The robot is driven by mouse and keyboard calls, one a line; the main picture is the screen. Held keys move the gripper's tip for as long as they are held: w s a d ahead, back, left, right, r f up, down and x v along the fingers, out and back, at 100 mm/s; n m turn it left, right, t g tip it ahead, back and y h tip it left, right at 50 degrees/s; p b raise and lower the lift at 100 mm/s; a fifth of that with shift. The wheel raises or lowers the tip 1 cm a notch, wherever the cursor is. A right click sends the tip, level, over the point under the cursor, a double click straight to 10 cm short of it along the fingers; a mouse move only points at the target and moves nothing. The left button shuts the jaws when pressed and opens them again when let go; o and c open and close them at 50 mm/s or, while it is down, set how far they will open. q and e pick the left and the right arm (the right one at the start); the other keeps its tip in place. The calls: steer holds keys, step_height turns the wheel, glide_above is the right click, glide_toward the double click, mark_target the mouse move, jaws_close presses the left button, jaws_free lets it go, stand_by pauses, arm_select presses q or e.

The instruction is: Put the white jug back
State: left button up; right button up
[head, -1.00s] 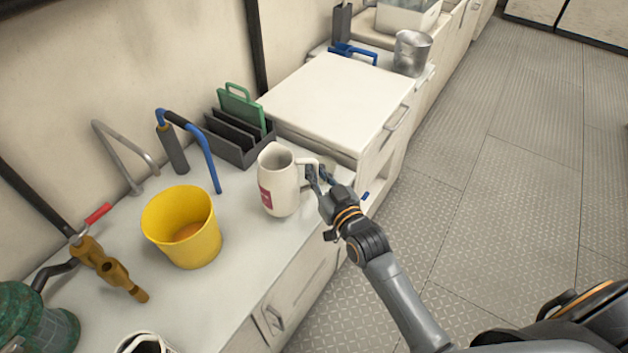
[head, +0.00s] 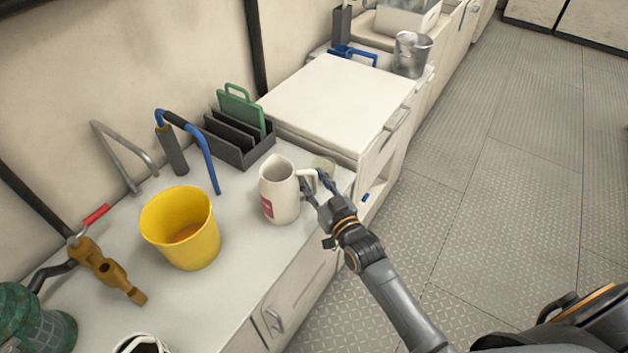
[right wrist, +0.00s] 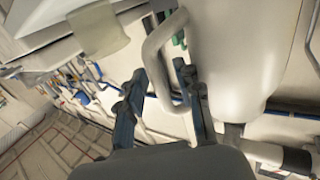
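The white jug (head: 279,193) with a red label appears to stand upright on the counter near its front edge, its handle pointing right. My right gripper (head: 314,185) is at the handle side. In the right wrist view the jug body (right wrist: 235,50) fills the upper right. There my right gripper (right wrist: 160,70) has its two fingers apart on either side of the jug's handle, with a visible gap, so it looks open. I cannot tell whether one finger touches the handle. My left gripper is not in view.
A yellow bucket (head: 182,232) stands left of the jug on the counter (head: 228,268). Behind are a dark rack (head: 236,144) with a green board and a blue-handled tool (head: 212,160). A raised white cabinet top (head: 335,98) lies beyond.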

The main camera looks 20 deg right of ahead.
steer(key=shift+r, duration=0.2)
steer(key=s+d, duration=0.1)
steer(key=s, duration=1.1)
steer(key=shift+d, duration=0.4)
steer(key=shift+w+f, duration=0.1)
steer(key=s+f+g+h, duration=0.1)
steer(key=s+f+g, duration=0.25)
steer(key=f, duration=0.75)
steer(key=s+d+f+g, duration=0.1)
steer(key=s+f+g, duration=0.3)
steer(key=f, duration=0.8)
steer(key=s+f+g+h, duration=0.15)
steer(key=s+f, duration=0.35)
steer(key=f, duration=0.6)
steer(key=s+d+f+g, duration=0.1)
steer(key=s+f+g, duration=0.3)
steer(key=s+f, duration=0.65)
steer(key=s+d+f+g, duration=0.1)
steer(key=s+f+g, duration=0.1)
steer(key=s, duration=0.5)
steer(key=s+d+f+g, duration=0.1)
steer(key=s+f+g, duration=0.15)
steer(key=s, duration=0.55)
steer(key=shift+n+t, duration=0.3)
steer(key=shift+t, duration=0.05)
steer(key=shift+w+a+r+p, duration=0.1)
steer(key=shift+r+p, duration=0.9)
steer(key=shift+w+a+r+p, duration=0.1)
steer(key=shift+r+p, duration=0.9)
